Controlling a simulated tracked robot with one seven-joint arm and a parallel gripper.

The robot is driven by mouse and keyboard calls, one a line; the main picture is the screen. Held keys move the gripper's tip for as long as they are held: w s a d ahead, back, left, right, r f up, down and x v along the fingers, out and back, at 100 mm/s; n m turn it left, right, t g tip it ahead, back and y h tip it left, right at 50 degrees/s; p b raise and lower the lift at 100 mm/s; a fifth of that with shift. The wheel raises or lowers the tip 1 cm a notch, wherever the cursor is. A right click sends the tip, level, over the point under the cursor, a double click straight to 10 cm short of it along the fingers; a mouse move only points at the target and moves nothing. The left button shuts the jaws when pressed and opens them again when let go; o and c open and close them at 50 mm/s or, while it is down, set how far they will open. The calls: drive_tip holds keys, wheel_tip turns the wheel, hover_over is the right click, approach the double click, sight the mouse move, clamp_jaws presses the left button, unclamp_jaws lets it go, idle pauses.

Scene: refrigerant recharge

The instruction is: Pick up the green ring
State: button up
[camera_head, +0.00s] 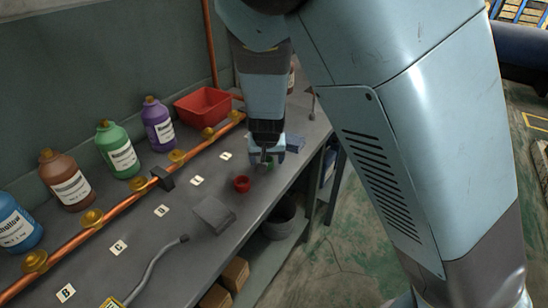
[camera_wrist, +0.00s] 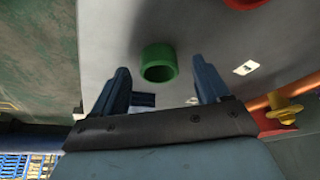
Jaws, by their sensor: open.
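The green ring (camera_wrist: 159,63) sits on the grey bench top (camera_wrist: 200,28). In the wrist view it lies between and beyond the two open fingers of my gripper (camera_wrist: 163,88), with clear gaps on both sides. The fingers do not touch it. In the head view my gripper (camera_head: 268,155) is low over the far end of the bench, and the ring (camera_head: 268,162) is mostly hidden by it.
A red ring (camera_head: 242,184) is on the bench just left of my gripper. A grey block (camera_head: 213,214) lies nearer. A copper pipe (camera_head: 115,212) with brass valves runs along the bench, with several bottles behind it. A red bin (camera_head: 203,106) stands at the back.

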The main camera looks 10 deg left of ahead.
drive_tip(key=shift+w+f, duration=0.15)
drive_tip(key=shift+f, duration=0.3)
drive_tip(key=shift+c, duration=0.3)
drive_tip(key=c, duration=0.8)
drive_tip(key=shift+a+r, duration=0.1)
drive_tip(key=shift+r, duration=0.5)
drive_tip(key=s+d+r, duration=0.1)
drive_tip(key=s+r, duration=0.3)
drive_tip(key=r, duration=0.1)
drive_tip(key=s+d+r, duration=0.1)
drive_tip(key=s+r, duration=0.4)
drive_tip(key=s+d+r, duration=0.1)
drive_tip(key=s+r, duration=0.3)
drive_tip(key=r, duration=0.1)
drive_tip(key=shift+s+r, duration=0.35)
drive_tip(key=shift+r, duration=0.05)
idle(0.5)
